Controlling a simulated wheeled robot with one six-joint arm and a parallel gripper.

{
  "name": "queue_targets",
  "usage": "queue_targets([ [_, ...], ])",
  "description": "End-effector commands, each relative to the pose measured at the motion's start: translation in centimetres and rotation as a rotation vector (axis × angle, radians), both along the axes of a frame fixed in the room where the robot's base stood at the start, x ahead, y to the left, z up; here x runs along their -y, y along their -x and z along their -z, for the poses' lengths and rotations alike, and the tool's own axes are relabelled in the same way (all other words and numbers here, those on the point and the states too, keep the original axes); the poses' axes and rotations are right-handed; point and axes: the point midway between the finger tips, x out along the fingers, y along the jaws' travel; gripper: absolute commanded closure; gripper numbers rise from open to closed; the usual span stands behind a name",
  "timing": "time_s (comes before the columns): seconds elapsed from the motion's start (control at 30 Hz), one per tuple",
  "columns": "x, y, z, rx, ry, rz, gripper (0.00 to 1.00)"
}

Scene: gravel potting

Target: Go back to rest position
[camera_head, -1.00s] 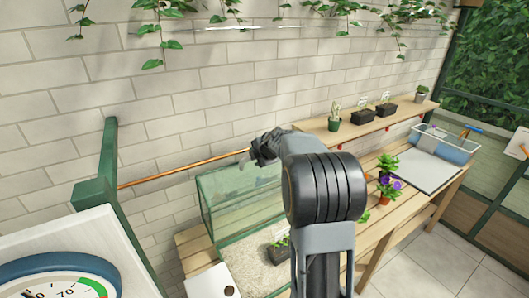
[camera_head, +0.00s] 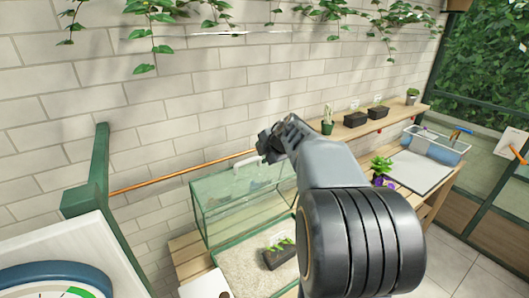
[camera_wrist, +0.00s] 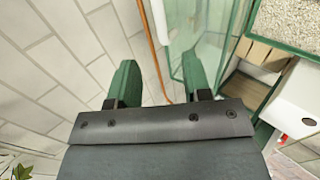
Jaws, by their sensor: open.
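My gripper (camera_head: 276,142) is raised in front of the brick wall, above the right part of the glass tank as seen in the head view. In the wrist view its two green fingers (camera_wrist: 160,78) stand apart with nothing held between them. My large dark arm joint fills the lower right of the head view and hides part of the bench.
The glass tank (camera_head: 207,218) has a gravel floor (camera_head: 235,274) and a dark planter (camera_head: 280,257) with a small green plant inside. A copper pipe (camera_head: 160,180) runs along the wall. Pots stand on the wooden shelf (camera_head: 395,108); a grey mat (camera_head: 420,172) lies at right.

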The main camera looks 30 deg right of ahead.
Motion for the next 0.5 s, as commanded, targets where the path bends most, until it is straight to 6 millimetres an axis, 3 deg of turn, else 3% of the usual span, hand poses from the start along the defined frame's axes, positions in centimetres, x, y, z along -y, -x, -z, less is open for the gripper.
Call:
queue_targets([
  [0.5,0.77,-0.66,-0.72,0.054,0.052,0.012,0.55],
])
